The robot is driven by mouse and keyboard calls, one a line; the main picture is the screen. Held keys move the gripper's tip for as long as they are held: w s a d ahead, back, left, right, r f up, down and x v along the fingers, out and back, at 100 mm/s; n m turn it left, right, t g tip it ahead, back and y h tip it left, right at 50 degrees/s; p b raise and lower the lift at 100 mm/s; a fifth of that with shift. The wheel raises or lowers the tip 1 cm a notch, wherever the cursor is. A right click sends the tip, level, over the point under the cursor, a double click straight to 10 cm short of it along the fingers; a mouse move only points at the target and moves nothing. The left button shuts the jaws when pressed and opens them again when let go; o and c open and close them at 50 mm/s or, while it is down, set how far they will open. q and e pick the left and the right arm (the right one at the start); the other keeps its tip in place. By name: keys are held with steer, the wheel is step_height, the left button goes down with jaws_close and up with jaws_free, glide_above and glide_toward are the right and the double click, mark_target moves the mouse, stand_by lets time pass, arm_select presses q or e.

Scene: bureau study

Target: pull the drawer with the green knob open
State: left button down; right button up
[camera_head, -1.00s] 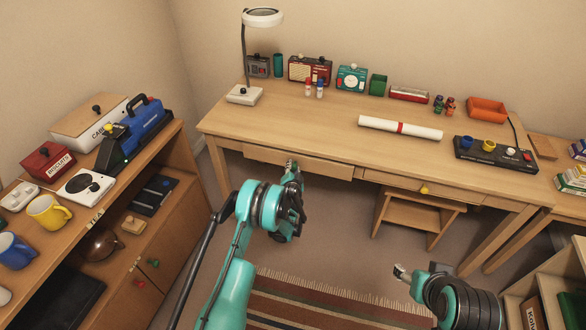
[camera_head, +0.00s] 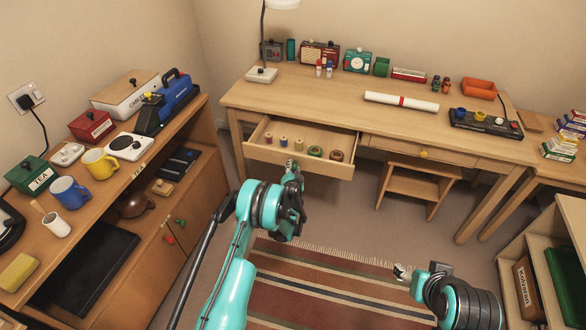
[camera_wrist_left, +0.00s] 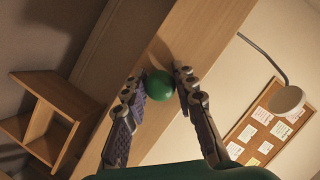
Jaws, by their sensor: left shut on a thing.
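The left desk drawer (camera_head: 268,155) stands pulled out from the desk, its inside showing. My left gripper (camera_head: 293,170) is at its front panel and hides the knob in the head view. In the left wrist view, the round green knob (camera_wrist_left: 159,86) sits between the two fingers of my left gripper (camera_wrist_left: 157,80), against the wooden drawer front (camera_wrist_left: 180,45). The gripper is shut on it. My right gripper (camera_head: 402,272) is low and away from the desk, over the rug; its finger state is unclear.
Several spools (camera_head: 315,151) lie in the drawer. A closed drawer with a yellow knob (camera_head: 423,154) is to the right, above a wooden stool (camera_head: 412,185). A loaded shelf (camera_head: 140,185) stands left. The striped rug (camera_head: 330,285) covers open floor.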

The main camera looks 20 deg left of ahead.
arm_select(q)
steer(key=shift+s, duration=0.2)
steer(key=c, duration=1.2)
jaws_free()
steer(key=shift+s, duration=0.1)
steer(key=v, duration=0.7)
steer(key=shift+s+d, duration=0.1)
steer(key=shift+s, duration=0.05)
steer(key=shift+r, duration=0.1)
